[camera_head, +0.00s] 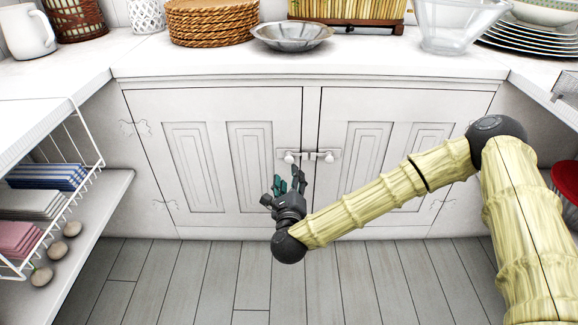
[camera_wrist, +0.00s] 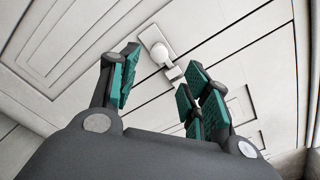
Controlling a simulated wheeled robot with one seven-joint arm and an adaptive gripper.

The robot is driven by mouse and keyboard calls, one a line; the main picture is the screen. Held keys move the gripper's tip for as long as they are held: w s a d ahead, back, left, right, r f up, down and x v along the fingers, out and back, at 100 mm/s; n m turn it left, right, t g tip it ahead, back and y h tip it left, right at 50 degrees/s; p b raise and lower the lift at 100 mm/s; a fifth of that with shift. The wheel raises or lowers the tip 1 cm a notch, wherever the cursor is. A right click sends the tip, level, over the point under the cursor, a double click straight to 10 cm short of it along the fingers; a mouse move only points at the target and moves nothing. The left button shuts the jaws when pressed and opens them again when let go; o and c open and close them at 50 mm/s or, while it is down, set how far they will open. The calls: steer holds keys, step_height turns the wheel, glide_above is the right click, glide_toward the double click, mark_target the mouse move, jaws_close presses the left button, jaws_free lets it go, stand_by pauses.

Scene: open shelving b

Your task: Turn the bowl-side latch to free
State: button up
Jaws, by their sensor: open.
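Two small white latches sit side by side on the cabinet doors where they meet: a left latch (camera_head: 290,157) and a right latch (camera_head: 327,157). Each has a round knob. I cannot tell from the frames which is the bowl-side one, nor how far each is turned. My gripper (camera_head: 288,178) is open and empty, just below and in front of the left latch in the head view. In the wrist view a white latch knob (camera_wrist: 160,52) shows beyond the gap between my green-padded fingers (camera_wrist: 161,66). The fingers appear apart from it.
A metal bowl (camera_head: 291,36) stands on the counter above the left door (camera_head: 204,110); a glass bowl (camera_head: 437,40) stands farther right, above the right door (camera_head: 400,108). A wire rack (camera_head: 92,143) and shelf (camera_head: 110,195) are at left. The floor (camera_head: 210,285) is clear.

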mark_target(289, 161)
steer(key=w+b, duration=0.2)
steer(key=w, duration=0.6)
steer(key=c, duration=1.1)
